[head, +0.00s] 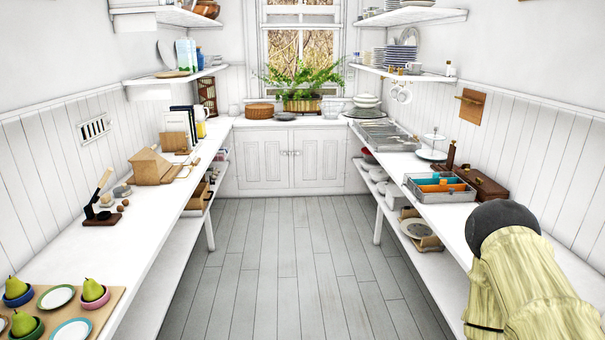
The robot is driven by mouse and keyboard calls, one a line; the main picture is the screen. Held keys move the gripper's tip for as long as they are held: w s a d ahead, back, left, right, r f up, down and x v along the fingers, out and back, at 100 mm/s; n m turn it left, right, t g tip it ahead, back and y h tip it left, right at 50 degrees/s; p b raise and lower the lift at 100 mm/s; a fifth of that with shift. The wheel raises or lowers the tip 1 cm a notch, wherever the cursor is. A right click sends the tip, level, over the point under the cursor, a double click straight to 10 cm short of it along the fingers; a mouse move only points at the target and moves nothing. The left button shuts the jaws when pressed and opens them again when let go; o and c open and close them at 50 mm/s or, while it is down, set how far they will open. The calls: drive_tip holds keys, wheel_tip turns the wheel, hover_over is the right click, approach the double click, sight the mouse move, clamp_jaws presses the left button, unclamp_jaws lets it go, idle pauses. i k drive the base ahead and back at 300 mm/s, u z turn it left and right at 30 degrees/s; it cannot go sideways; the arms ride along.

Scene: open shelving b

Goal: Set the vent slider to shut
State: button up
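The vent (94,130) is a small white framed grille on the panelled left wall, above the left counter. Dark gaps show between its upright bars. Its slider is too small to make out, so I cannot tell its exact position. My gripper is not in view, and nothing is seen touching the vent.
The left counter (62,243) runs below the vent. It holds a dark stand (102,207), a wooden box (151,168) and a board (107,310) with pears in bowls. The grey plank floor (290,265) between the counters is clear.

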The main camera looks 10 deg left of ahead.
sight(106, 126)
drive_tip(key=u, duration=0.2)
drive_tip(key=i, duration=1.6)
drive_tip(key=u, duration=1.05)
drive_tip(key=i, duration=1.6)
drive_tip(key=u, duration=0.65)
